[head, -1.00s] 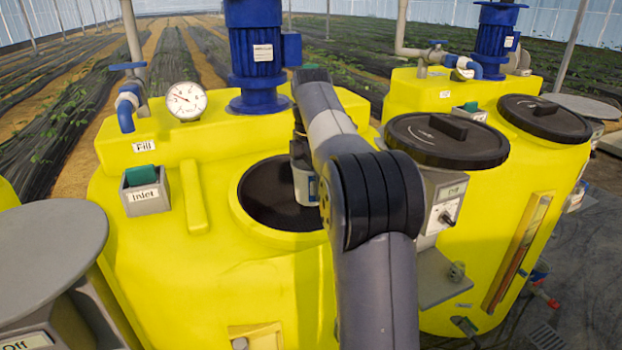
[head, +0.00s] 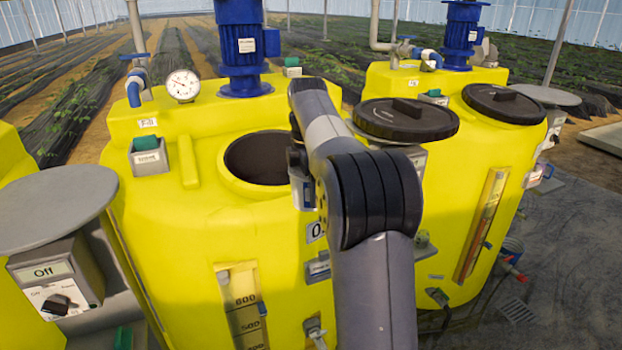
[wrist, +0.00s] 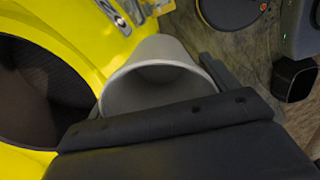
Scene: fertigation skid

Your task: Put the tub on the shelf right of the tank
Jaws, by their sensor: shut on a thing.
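A pale grey tub (wrist: 158,62) is in my gripper (wrist: 160,92) in the wrist view. Its open mouth faces the camera and its inside looks empty. In the wrist view this opening (wrist: 35,90) is left of the tub. In the head view my arm hides the gripper and tub.
A grey switch box (head: 55,285) and round plate (head: 60,205) are at left. Blue motors (head: 240,50) rise behind. Dark floor at the right is open around a drain grate (head: 517,312).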

